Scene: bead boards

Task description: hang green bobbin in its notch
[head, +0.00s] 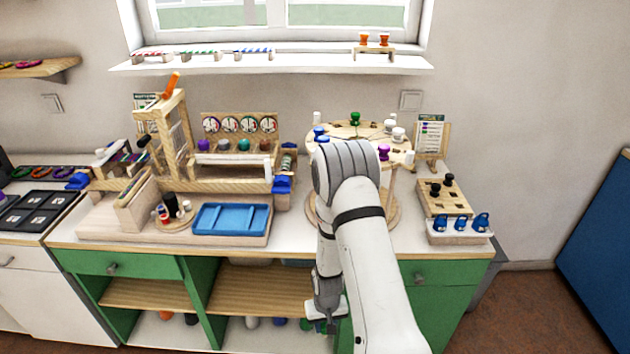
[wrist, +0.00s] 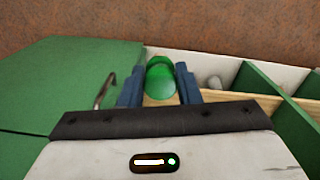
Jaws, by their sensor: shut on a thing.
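My gripper (wrist: 160,84) is shut on a green bobbin (wrist: 160,74), which sits between the two blue fingers in the wrist view. In the head view my gripper (head: 328,318) is low in front of the open green cabinet, below the worktop, and mostly hides the bobbin. A round wooden stand (head: 345,133) with notches round its rim stands on the worktop, partly behind my arm. Another green piece (head: 355,118) is at its far side, with purple (head: 384,152), blue (head: 320,134) and white (head: 398,134) pieces round it. My arm hides the stand's near side.
The cabinet's wooden shelf (head: 262,290) is empty; several bobbins stand on the white floor below it. A blue tray (head: 230,220) and a wooden frame (head: 175,130) are left of the stand. A peg board (head: 447,200) with blue pieces is at the right.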

